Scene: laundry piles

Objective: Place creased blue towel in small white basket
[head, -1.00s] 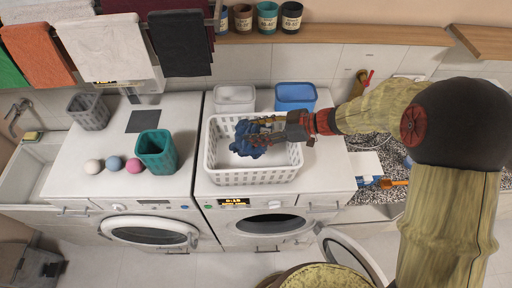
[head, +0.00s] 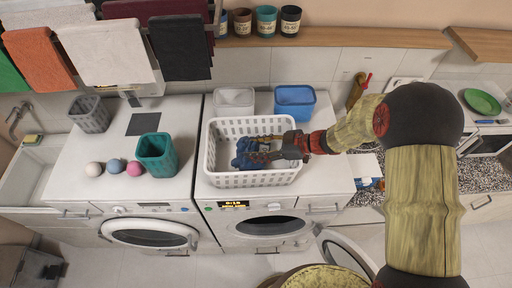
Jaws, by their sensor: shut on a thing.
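The creased blue towel (head: 243,160) is a dark blue crumpled cloth inside the white basket (head: 255,180), toward its middle. The basket is a slotted plastic one on top of the right washing machine. My gripper (head: 262,155) reaches in over the basket's right side and is shut on the towel. The gripper's fingers hide part of the towel. I cannot tell whether the towel rests on the basket floor.
A grey-white bin (head: 233,101) and a blue bin (head: 295,101) stand behind the basket. A teal basket (head: 157,155), a grey basket (head: 90,113) and several balls (head: 115,166) are on the left machine. A shelf with jars (head: 266,20) runs above.

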